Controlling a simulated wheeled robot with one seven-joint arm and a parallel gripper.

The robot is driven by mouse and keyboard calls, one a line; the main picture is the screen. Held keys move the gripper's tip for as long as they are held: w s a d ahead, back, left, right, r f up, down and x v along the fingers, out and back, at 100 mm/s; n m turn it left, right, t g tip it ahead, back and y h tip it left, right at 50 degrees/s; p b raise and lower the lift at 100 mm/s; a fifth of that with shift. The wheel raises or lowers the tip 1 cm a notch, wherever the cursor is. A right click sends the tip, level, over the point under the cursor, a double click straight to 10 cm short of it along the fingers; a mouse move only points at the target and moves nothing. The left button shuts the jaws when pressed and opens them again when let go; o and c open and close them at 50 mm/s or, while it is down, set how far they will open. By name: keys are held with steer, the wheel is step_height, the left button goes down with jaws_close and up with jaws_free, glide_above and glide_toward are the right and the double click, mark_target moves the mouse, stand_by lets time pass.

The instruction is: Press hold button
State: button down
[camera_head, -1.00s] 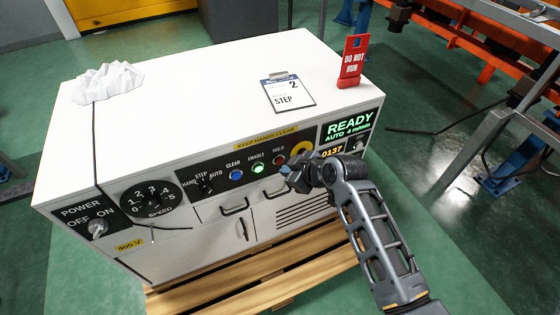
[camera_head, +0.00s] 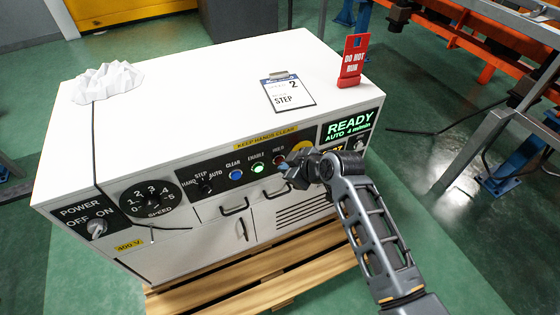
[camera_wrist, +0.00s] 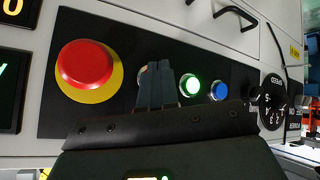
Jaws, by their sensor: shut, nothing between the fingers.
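The hold button, under the HOLD label (camera_head: 278,151), is on the black control strip of the white cabinet. My gripper (camera_head: 285,169) is in front of it and mostly hides it. In the wrist view my shut fingers (camera_wrist: 160,72) cover the button, with only a bit of rim beside them. Contact cannot be told. To its left in the head view are the lit green enable button (camera_head: 257,168) and the blue clear button (camera_head: 236,174). Both also show in the wrist view, green (camera_wrist: 190,86) and blue (camera_wrist: 218,91).
A large red button (camera_wrist: 84,63) on a yellow base is close beside my fingers. The READY display (camera_head: 349,123) is at right. A speed dial (camera_head: 151,199) and power switch (camera_head: 97,227) are further left. A clipboard (camera_head: 289,92) and red DO NOT RUN sign (camera_head: 353,60) are on top.

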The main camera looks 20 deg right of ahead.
steer(key=shift+w, duration=0.25)
stand_by(0.4)
steer(key=shift+s, duration=0.1)
steer(key=shift+s+p, duration=0.35)
steer(key=shift+s, duration=0.35)
steer(key=shift+s, duration=0.1)
steer(key=shift+s+p, duration=1)
steer(key=shift+s, duration=1.4)
